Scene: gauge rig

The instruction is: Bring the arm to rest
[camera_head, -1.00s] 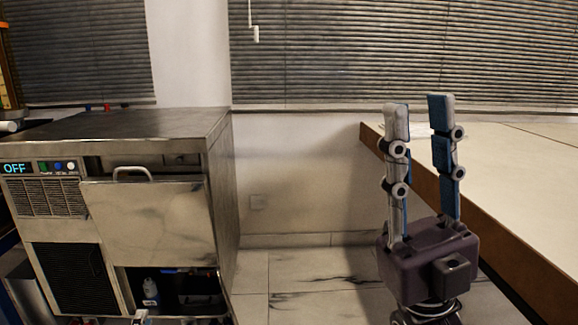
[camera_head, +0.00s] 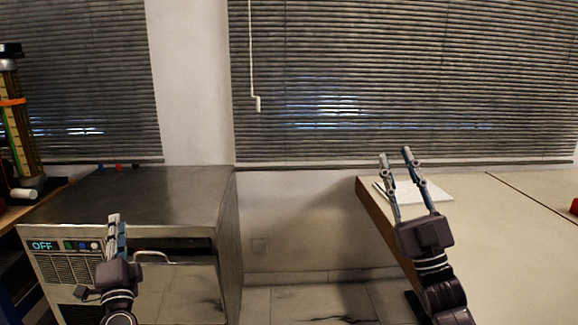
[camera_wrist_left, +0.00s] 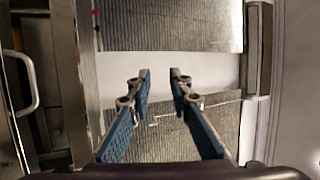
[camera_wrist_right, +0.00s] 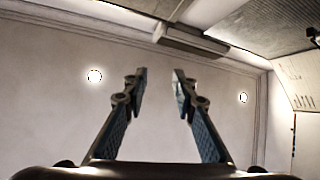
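My right gripper (camera_head: 395,158) is raised, fingers pointing up, in front of the table at the right. Its two fingers stand apart with nothing between them, as the right wrist view (camera_wrist_right: 160,75) also shows. My left gripper (camera_head: 117,220) is at the lower left, fingers up, in front of the steel machine (camera_head: 140,195). In the left wrist view (camera_wrist_left: 160,76) its fingers are apart and the gap is empty.
The machine has a display (camera_head: 42,246) reading OFF and a panel with a handle (camera_head: 152,254). A pale table (camera_head: 510,225) with a white sheet (camera_head: 425,189) is at the right. A gauge column (camera_head: 20,125) stands at far left. Blinds (camera_head: 400,80) cover the back wall.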

